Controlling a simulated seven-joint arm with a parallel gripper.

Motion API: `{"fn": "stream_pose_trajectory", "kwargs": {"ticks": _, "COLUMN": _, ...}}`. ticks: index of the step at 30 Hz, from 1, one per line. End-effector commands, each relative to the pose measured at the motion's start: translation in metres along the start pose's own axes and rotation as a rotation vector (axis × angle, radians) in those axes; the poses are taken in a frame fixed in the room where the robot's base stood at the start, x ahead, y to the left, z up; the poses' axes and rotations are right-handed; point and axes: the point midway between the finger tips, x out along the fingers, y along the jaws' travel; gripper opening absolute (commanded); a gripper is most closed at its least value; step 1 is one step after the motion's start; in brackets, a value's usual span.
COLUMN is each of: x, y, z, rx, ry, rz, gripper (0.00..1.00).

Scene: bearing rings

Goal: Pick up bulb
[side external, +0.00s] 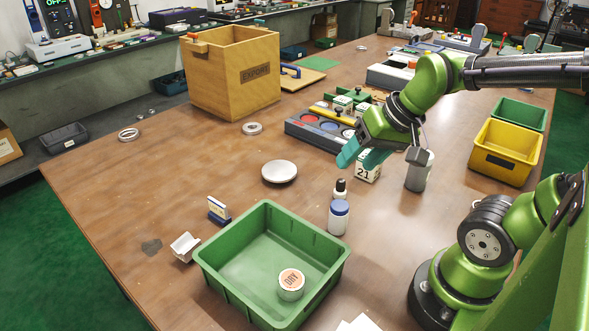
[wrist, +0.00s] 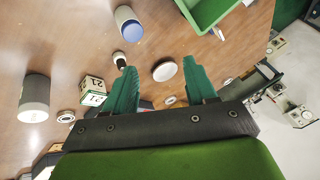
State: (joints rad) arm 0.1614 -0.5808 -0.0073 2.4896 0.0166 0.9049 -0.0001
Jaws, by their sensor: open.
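My gripper (side external: 358,162) is in the air over the middle of the table, its two teal fingers apart and nothing between them. The fingers also show in the wrist view (wrist: 159,66). No thing is plainly a bulb. A small object with a dark top and pale lower part (side external: 340,190) stands beside a white jar with a blue lid (side external: 339,218); I cannot tell whether it is the bulb. It also shows in the wrist view (wrist: 119,60), just past the left finger. A round pale disc (side external: 279,172) lies on the table, apart from the gripper.
A green bin (side external: 212,274) holds a labelled tin (side external: 291,284). A "21" cube (side external: 367,168) and a grey cylinder (side external: 419,171) stand near the gripper. A wooden crate (side external: 229,75) and a parts tray (side external: 320,137) are behind. The table's left part is mostly clear.

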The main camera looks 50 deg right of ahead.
Motion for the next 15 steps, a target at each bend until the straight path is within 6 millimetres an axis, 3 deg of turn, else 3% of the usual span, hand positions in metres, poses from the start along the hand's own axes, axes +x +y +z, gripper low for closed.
{"fn": "stream_pose_trajectory", "kwargs": {"ticks": 1, "x": 0.015, "y": 0.017, "z": -0.002, "rx": 0.101, "ry": -0.067, "rz": 0.039, "gripper": 0.56}}
{"fn": "stream_pose_trajectory", "kwargs": {"ticks": 6, "x": 0.053, "y": 0.059, "z": 0.009, "rx": 0.468, "ry": -0.325, "rz": 0.075, "gripper": 0.56}}
{"fn": "stream_pose_trajectory", "kwargs": {"ticks": 11, "x": 0.079, "y": 0.080, "z": 0.021, "rx": 0.845, "ry": -0.570, "rz": 0.006, "gripper": 0.56}}
{"fn": "stream_pose_trajectory", "kwargs": {"ticks": 15, "x": 0.096, "y": 0.091, "z": 0.019, "rx": 1.191, "ry": -0.752, "rz": -0.144, "gripper": 0.56}}
